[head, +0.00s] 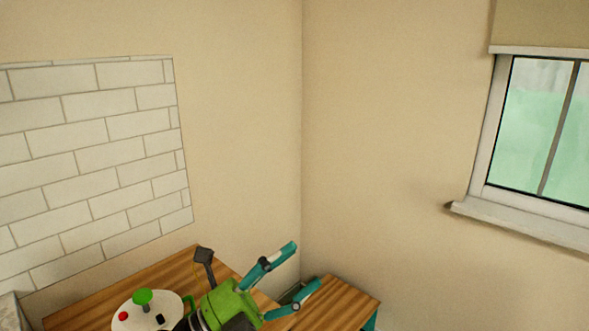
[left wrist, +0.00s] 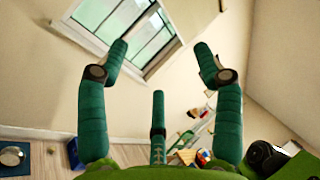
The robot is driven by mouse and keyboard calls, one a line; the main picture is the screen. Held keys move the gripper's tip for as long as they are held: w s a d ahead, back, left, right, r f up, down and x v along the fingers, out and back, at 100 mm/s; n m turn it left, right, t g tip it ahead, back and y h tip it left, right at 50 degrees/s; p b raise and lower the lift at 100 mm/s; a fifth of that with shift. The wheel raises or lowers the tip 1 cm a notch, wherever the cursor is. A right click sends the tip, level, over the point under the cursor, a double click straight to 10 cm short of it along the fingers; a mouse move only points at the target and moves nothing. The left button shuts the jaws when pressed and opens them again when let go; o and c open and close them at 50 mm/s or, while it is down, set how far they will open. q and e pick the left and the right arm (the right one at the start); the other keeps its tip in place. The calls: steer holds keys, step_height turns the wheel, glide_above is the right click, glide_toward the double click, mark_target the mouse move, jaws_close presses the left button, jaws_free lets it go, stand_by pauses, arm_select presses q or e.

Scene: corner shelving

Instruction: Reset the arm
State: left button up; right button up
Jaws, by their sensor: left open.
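My left gripper (head: 305,265) reaches up from the bottom of the head view, with a bright green body and teal fingers. The fingers are spread wide, with nothing between them. In the left wrist view the open gripper (left wrist: 160,52) also shows, its two long fingers apart and a shorter teal piece low between them. My right gripper is in neither view.
Wooden worktops (head: 340,302) lie behind and below the gripper. A white-tiled wall patch (head: 90,150) is at left. A window (head: 545,130) is at right. In the left wrist view, small coloured objects (left wrist: 187,156) sit low, blurred. The upper space is free.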

arm_select(q)
steer(key=w+a+f+n+t+y, duration=0.4)
steer(key=a+n+t+y, duration=0.5)
steer(key=n, duration=0.6)
steer(key=s+a+f+n+g+y, duration=0.2)
steer(key=a+f+n+y, duration=0.3)
steer(key=f, duration=0.3)
steer(key=s+a+f+n+g+y, duration=0.1)
steer(key=a+f+n+g+y, duration=0.15)
steer(key=f+n+y, duration=0.4)
steer(key=s+a+f+n+g, duration=0.2)
steer(key=s+f+n+g, duration=0.2)
steer(key=s+f+g, duration=1.25)
steer(key=s+f+t, duration=0.2)
steer(key=s+f, duration=0.3)
steer(key=f, duration=0.8)
steer(key=s+f+t, duration=0.1)
steer(key=s+f, duration=0.4)
steer(key=f, duration=0.9)
steer(key=s+a+f, duration=0.2)
steer(key=s+f, duration=0.9)
steer(key=s, duration=0.2)
steer(key=shift+s+a+f+g, duration=0.25)
steer(key=shift+s+a+g, duration=0.05)
steer(key=shift+a, duration=0.1)
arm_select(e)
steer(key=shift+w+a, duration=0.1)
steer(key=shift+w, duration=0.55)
